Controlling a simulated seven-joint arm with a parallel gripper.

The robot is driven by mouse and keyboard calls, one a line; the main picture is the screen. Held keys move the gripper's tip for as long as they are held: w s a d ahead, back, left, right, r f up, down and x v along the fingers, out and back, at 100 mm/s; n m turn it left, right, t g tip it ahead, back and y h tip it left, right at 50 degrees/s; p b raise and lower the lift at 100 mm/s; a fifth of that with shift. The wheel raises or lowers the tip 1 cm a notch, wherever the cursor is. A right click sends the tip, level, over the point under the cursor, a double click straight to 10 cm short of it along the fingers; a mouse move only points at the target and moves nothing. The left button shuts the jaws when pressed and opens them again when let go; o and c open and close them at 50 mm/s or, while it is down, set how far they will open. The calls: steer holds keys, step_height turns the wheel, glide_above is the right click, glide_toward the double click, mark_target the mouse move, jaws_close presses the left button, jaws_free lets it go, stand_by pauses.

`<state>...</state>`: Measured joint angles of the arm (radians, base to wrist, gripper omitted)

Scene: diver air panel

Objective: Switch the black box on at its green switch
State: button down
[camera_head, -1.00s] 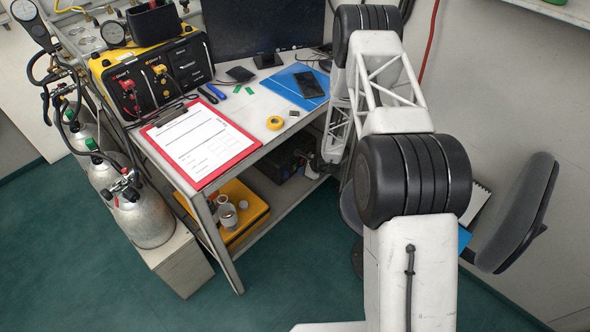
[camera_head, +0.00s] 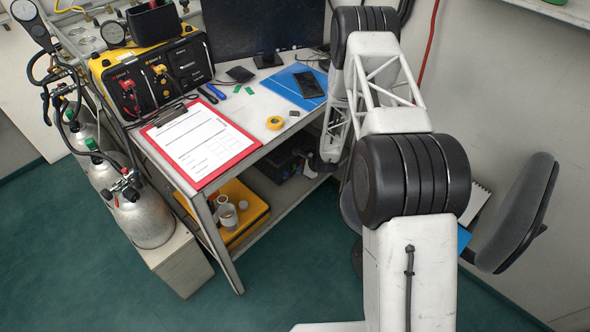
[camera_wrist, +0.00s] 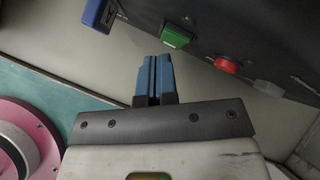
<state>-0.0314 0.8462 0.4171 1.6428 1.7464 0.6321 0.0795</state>
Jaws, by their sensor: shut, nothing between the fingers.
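The black box (camera_wrist: 240,30) fills the upper right of the wrist view, its face seen at a steep slant. Its green switch (camera_wrist: 177,36) stands out from that face. In the head view the box (camera_head: 280,163) is a dark shape on the lower shelf under the desk, partly in shadow. My gripper (camera_wrist: 155,58) is shut and empty, its blue fingers pointing up the picture. The fingertips are just below and left of the green switch in the wrist view, with a small gap showing. In the head view my gripper is too dark and small to make out.
On the box, a red button (camera_wrist: 225,66) and a pale knob (camera_wrist: 267,88) sit right of the switch, and a blue part (camera_wrist: 97,13) sits left. A pink and white round thing (camera_wrist: 28,140) is at left. The desktop (camera_head: 262,108) is above the shelf.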

steer(key=shift+w+a, duration=0.1)
stand_by(0.3)
stand_by(0.4)
steer(key=shift+s+d+r, duration=0.1)
steer(key=shift+s+d, duration=0.35)
steer(key=shift+s+d, duration=0.15)
steer(key=shift+s, duration=0.05)
steer(key=shift+s+d+r, duration=0.15)
steer(key=shift+s+d, duration=0.65)
steer(key=shift+d, duration=0.05)
steer(key=shift+s+d+r, duration=0.15)
steer(key=shift+s+d, duration=0.65)
